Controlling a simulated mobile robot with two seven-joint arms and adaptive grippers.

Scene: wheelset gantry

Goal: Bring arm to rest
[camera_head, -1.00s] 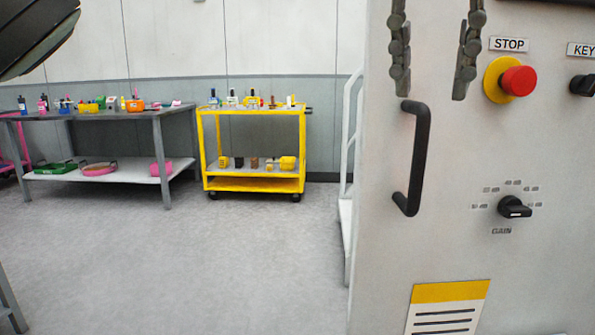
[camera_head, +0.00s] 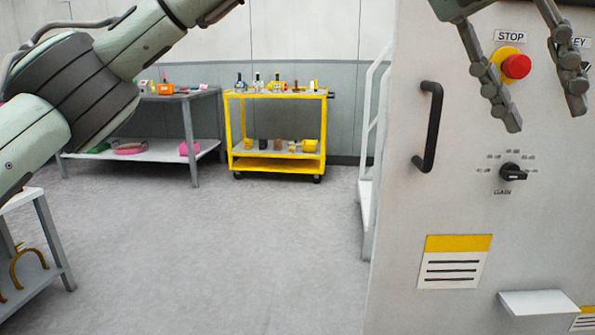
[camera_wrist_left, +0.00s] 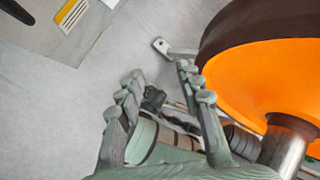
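My left arm (camera_head: 75,85) enters the head view from the left and rises out of the top edge. One finger partly overlaps the area beside the red stop button (camera_head: 516,66); I cannot tell the gap to the panel. In the left wrist view the gripper (camera_wrist_left: 160,70) is also open and empty.
In the wrist view, a large orange-faced wheel (camera_wrist_left: 255,85) with a steel axle (camera_wrist_left: 285,148) is close on the right. A black handle (camera_head: 432,125) and a grey ledge (camera_head: 540,302) are on the panel. A yellow cart (camera_head: 276,163) stands behind. The middle floor is clear.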

